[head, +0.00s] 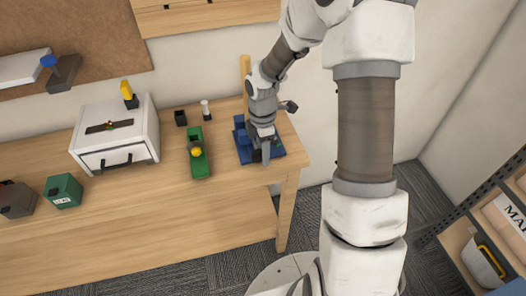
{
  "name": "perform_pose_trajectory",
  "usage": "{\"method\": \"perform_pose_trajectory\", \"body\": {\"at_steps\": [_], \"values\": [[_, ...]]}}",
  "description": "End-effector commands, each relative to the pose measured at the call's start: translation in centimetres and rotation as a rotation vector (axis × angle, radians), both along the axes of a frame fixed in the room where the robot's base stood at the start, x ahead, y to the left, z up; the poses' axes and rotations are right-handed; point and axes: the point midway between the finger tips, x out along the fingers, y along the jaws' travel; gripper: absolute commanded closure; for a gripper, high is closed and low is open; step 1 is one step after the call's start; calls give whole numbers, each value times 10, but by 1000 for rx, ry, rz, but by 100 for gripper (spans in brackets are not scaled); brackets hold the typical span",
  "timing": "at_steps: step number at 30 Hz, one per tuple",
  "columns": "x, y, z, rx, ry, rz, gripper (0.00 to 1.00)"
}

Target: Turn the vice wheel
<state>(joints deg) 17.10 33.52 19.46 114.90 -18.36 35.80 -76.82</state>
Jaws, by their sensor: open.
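A blue vice-like device (241,137) on a flat blue base stands near the right end of the wooden workbench (110,214). My gripper (265,158) points down at the right part of this device and covers much of it. The jaws are open, but they look small from here, and I cannot tell whether they touch the device. The wheel cannot be made out clearly; it may be hidden behind my gripper.
Left of the blue device stands a green device (199,166) with a yellow knob (196,152). Further left are a white drawer box (137,155) and a green box (63,190). A shelf unit (466,215) stands at the right. Bare bench top lies in front of the devices.

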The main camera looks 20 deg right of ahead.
Motion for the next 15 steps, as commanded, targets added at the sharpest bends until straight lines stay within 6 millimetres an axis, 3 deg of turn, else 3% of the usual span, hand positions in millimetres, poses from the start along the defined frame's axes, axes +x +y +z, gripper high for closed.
{"method": "perform_pose_trajectory", "body": {"at_steps": [7, 15], "values": [[0, 0, -1, 0, 1, 0, 47], [0, 0, 0, 0, 1, 0, 96]]}}
